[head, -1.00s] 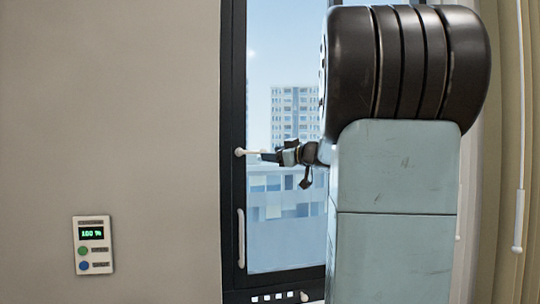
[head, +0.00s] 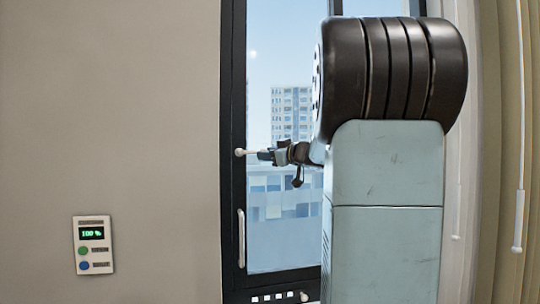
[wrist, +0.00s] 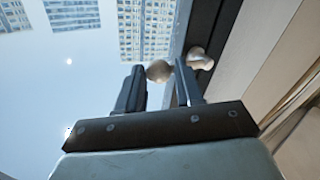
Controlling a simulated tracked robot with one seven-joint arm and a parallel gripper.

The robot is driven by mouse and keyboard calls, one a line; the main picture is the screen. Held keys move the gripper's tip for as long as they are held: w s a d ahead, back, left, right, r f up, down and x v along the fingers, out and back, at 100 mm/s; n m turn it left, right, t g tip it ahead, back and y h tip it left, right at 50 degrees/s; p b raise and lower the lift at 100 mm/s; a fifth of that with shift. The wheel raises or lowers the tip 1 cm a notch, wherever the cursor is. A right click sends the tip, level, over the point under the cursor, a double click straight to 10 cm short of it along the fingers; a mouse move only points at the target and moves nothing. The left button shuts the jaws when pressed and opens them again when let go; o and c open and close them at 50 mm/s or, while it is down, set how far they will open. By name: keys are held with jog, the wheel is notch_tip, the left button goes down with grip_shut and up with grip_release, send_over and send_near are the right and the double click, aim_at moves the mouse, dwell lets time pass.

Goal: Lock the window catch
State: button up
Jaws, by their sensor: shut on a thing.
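The window catch (head: 241,152) is a small pale lever on the dark window frame, left of the glass. In the head view it points about level to the right, toward my gripper (head: 264,155). In the wrist view the catch's rounded end (wrist: 159,71) sits between my two fingers, and its pale base (wrist: 199,59) shows on the frame just right of them. My gripper is shut on the catch. The fingers hide part of the lever, and my arm covers much of the window's right side.
A pale vertical handle (head: 241,238) is on the frame below the catch. A wall panel (head: 92,245) with a green display and two buttons is at the left. A cord or wand (head: 519,215) hangs by the curtain at the right.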

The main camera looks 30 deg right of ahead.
grip_shut()
jog(key=shift+d, duration=0.1)
dwell(0.4)
